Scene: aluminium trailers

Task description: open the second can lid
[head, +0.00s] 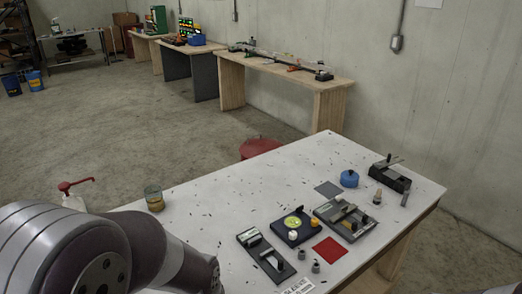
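I cannot clearly pick out a can with a lid. On the white-topped table (215,205), a blue round lidded container (349,179) stands toward the back right. A glass jar with amber contents (154,199) stands near the left edge. Two small grey metal cylinders (315,266) stand near the front, beside a red square pad (330,250). My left arm comes in at the lower left, reaching over the table's front left; its gripper is outside the view. My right gripper is not in view.
Black fixtures (264,257) with metal parts cover the table's front right, and a black clamp-like device (390,177) stands at the back right. The table's middle left is clear except for scattered dark flecks. A red stool (260,147) stands behind the table. Wooden benches (282,80) line the wall.

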